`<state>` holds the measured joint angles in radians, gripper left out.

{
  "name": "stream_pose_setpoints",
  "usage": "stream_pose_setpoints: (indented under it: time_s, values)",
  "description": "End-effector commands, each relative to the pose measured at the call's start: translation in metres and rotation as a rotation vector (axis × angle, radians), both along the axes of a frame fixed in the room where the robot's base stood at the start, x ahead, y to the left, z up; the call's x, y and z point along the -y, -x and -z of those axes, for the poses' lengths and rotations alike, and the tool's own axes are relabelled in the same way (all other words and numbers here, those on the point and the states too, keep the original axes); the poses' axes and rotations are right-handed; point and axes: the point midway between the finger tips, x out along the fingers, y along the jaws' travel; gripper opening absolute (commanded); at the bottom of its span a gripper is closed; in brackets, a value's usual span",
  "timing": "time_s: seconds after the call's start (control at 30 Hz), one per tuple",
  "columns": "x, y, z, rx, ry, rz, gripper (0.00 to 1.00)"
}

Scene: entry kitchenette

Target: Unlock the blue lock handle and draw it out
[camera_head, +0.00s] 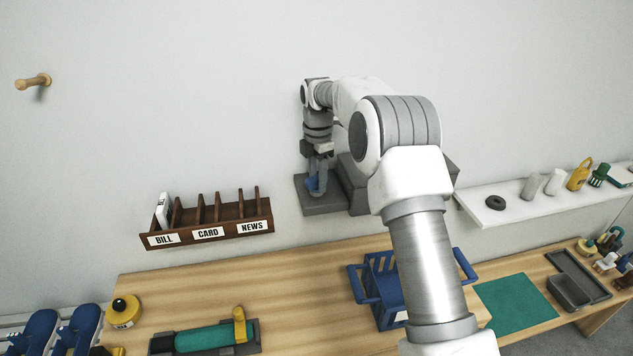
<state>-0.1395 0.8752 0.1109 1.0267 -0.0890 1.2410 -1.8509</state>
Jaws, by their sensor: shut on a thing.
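The blue lock handle (312,184) shows as a small blue piece at the grey lock unit (325,205), which is mounted against the wall behind the table. My gripper (317,176) points down and is shut on the blue handle. My arm hides much of the unit's right side. The fingers cover part of the handle, and I cannot tell from this view how far it is turned or how deep it sits.
A brown letter rack (222,228) hangs left of the lock unit. A blue crate (378,318) stands on the wooden table (290,285) below. A white shelf (520,205) with several small items is at right. A wooden peg (35,81) sticks out at upper left.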

Motion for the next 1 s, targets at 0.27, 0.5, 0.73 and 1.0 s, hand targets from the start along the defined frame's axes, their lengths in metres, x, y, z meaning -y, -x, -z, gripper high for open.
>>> stream_pose_setpoints:
  time_s: [0.27, 0.5, 0.73, 1.0]
  values:
    - [0.0007, 0.0004, -0.0008, -0.004, 0.001, -0.125, 0.00]
    - [0.0005, 0.0001, 0.0007, -0.003, 0.001, -0.147, 0.00]
    - [0.0003, 0.0002, -0.0017, -0.005, 0.000, -0.230, 0.00]
    - [0.0002, 0.0000, 0.0009, -0.004, 0.001, -0.295, 0.00]
